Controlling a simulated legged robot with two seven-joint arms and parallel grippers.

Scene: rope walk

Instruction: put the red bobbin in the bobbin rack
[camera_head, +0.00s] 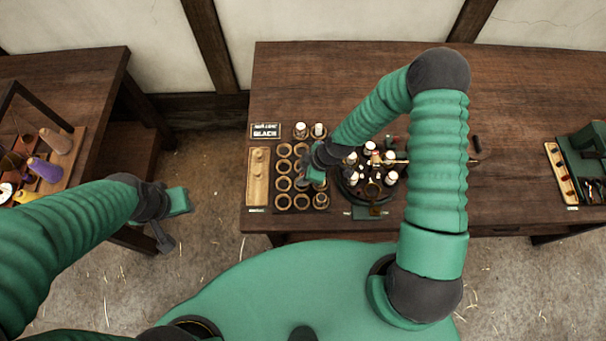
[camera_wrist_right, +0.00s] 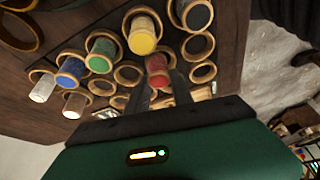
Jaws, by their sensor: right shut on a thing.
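The red bobbin (camera_wrist_right: 157,65) shows between the fingertips of my right gripper (camera_wrist_right: 159,82) in the right wrist view. The gripper is shut on it. A wooden ring shows around the bobbin; I cannot tell whether it is seated or held just above. The bobbin rack (camera_head: 284,184), with rows of round wooden rings, stands at the table's left end in the head view. My right gripper (camera_head: 317,168) is over its right side, and the arm hides part of it. My left gripper (camera_head: 172,218) hangs empty off the table's left side, its jaw opening unclear.
Yellow (camera_wrist_right: 143,35), green (camera_wrist_right: 101,54) and blue (camera_wrist_right: 70,71) bobbins stand close to the red one. A round stand (camera_head: 350,192) with several white-topped pieces is right of the rack. A wooden tray (camera_head: 258,177) lies left of it. The table's far middle is clear.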

